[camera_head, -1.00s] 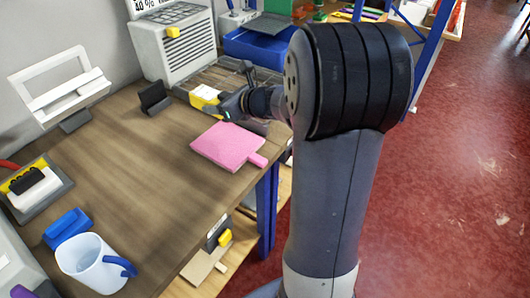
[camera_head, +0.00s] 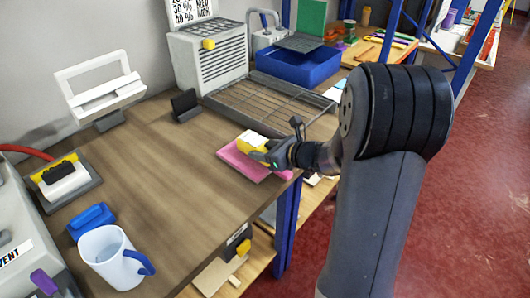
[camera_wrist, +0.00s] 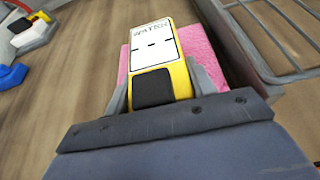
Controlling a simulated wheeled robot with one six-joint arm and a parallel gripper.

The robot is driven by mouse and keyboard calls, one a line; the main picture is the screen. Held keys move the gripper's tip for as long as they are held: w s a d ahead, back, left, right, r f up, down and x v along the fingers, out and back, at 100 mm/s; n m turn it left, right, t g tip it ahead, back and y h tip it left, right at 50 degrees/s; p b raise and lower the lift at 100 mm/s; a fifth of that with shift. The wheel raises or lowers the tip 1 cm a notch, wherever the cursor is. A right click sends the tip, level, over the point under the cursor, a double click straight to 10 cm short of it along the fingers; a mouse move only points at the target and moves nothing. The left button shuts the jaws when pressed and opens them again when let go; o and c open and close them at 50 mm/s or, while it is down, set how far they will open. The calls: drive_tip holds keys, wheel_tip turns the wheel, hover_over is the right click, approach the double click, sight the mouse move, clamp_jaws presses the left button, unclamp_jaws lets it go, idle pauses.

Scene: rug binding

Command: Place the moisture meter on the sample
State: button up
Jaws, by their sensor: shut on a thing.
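The moisture meter is yellow with a white face and a black end; it shows in the head view (camera_head: 252,140) and in the wrist view (camera_wrist: 153,50). My gripper (camera_head: 270,154) is shut on it, with a finger on each side in the wrist view (camera_wrist: 160,88). The pink sample (camera_head: 240,165) lies flat near the table's right edge. The meter is over the sample, which shows around it in the wrist view (camera_wrist: 205,55). I cannot tell if the meter touches it. My gripper hides part of the sample.
A wire rack (camera_head: 275,104) lies just behind the sample. A white mug (camera_head: 108,258), a blue block (camera_head: 91,222) and a yellow-black tool on a grey tray (camera_head: 66,182) stand at the left. A small black stand (camera_head: 185,106) is farther back. The table's middle is clear.

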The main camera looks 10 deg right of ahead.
drive_tip(key=shift+f, duration=0.25)
drive_tip(key=shift+f, duration=0.2)
drive_tip(key=o, duration=1.1)
drive_tip(key=shift+r, duration=0.1)
drive_tip(key=shift+r, duration=0.1)
drive_tip(key=shift+s+d+r, duration=0.15)
drive_tip(key=v, duration=1.1)
drive_tip(key=shift+s, duration=0.3)
drive_tip(key=shift+d, duration=0.15)
